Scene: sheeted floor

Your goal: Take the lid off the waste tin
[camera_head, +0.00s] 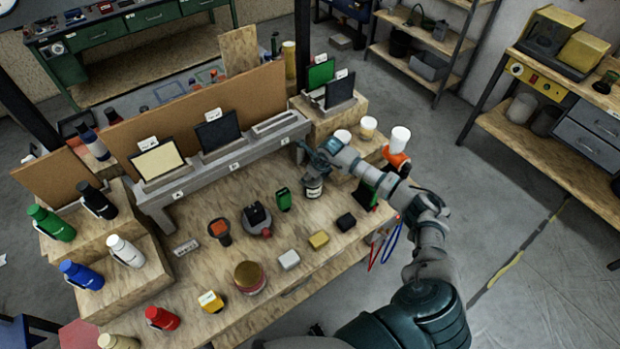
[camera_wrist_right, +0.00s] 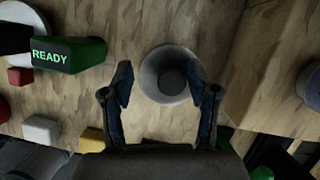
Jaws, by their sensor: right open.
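The waste tin (camera_head: 314,189) is a small round can with a pale label, standing on the wooden workbench. In the right wrist view its round grey lid (camera_wrist_right: 151,76) with a darker central knob (camera_wrist_right: 171,80) is seen from above. My right gripper (camera_head: 308,161) is above the tin and partly hides its top in the head view. In the right wrist view its two fingers (camera_wrist_right: 160,84) are open, one on each side of the lid, with nothing held. Whether the fingertips touch the lid cannot be told. My left gripper is not seen.
A green block reading READY (camera_wrist_right: 68,54) lies left of the tin in the right wrist view. A grey rack (camera_head: 232,162) stands behind. A raised wooden block (camera_wrist_right: 285,65) is to the right.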

